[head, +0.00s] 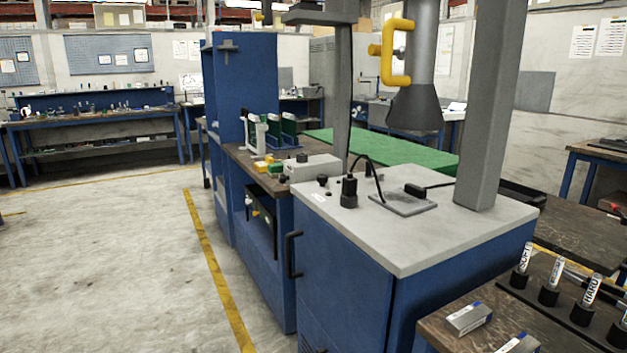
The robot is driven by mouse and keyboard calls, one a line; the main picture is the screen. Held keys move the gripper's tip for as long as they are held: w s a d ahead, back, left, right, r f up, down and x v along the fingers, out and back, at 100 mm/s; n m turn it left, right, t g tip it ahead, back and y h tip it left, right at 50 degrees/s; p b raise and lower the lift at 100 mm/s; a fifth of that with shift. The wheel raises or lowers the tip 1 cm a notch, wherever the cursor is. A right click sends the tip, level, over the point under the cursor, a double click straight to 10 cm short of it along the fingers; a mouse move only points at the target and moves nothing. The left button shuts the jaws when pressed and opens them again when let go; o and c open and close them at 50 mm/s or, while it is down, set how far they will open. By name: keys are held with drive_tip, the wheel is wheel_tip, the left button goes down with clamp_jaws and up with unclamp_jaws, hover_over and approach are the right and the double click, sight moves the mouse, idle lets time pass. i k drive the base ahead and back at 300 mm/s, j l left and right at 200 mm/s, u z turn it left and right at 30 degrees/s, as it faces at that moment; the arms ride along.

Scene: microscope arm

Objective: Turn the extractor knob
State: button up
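A grey extractor hood (415,108) with a flared mouth hangs above the pale top of a blue cabinet in the head view. A yellow C-shaped handle (401,84) is on its duct. A small round yellow knob (375,50) sticks out to the left of this handle. I cannot tell for sure whether this is the extractor knob or how it is turned. My gripper is not in view.
The blue cabinet's pale top (455,228) carries a grey plate (404,203) and a black tool with a cable. A thick grey post (490,110) stands right of the hood. Labelled tubes stand at lower right. The floor (95,255) at left is clear.

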sight(321, 178)
drive_tip(key=i+j+z, duration=0.15)
drive_tip(key=i+j, duration=0.25)
drive_tip(key=i+j+z, duration=0.15)
drive_tip(key=i+j, duration=0.3)
drive_tip(key=i+j+z, duration=0.15)
drive_tip(key=i+j, duration=0.25)
drive_tip(key=i+j+z, duration=0.2)
drive_tip(key=i+j, duration=0.15)
drive_tip(key=j, duration=0.3)
